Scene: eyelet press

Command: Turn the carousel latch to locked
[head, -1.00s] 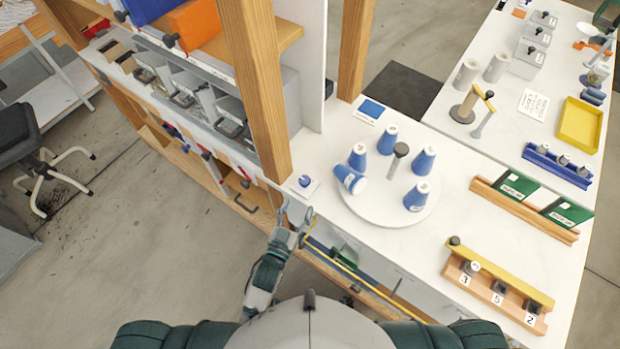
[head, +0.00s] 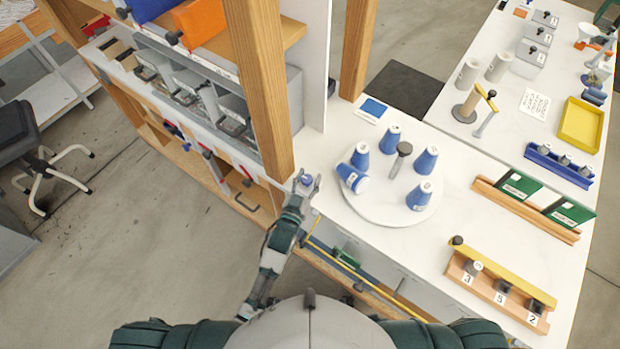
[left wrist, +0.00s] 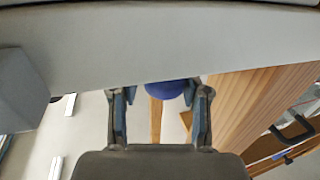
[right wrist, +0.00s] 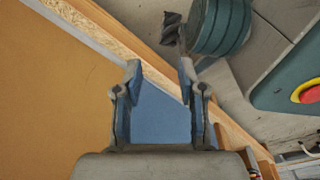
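The latch is a small blue-purple round knob (head: 308,181) on a pale plate at the table's left edge, beside the carousel (head: 379,213). It also shows as a blue disc (left wrist: 167,88) in the left wrist view, partly hidden by a pale edge. My left gripper (head: 304,179) is at the knob, its fingers open on either side; in the left wrist view, a gap shows at the left finger. Firm contact cannot be told. The white round carousel carries several blue cones, one lying over, and a grey central post (head: 401,158). My right gripper (right wrist: 160,72) is open and empty.
A wooden post (head: 258,90) stands just behind the latch. A yellow rod (head: 350,274) runs along the table's front edge. A wooden rack (head: 500,290) with numbered slots stands at the right. The right wrist view shows a blue panel (right wrist: 160,118) beyond the fingers.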

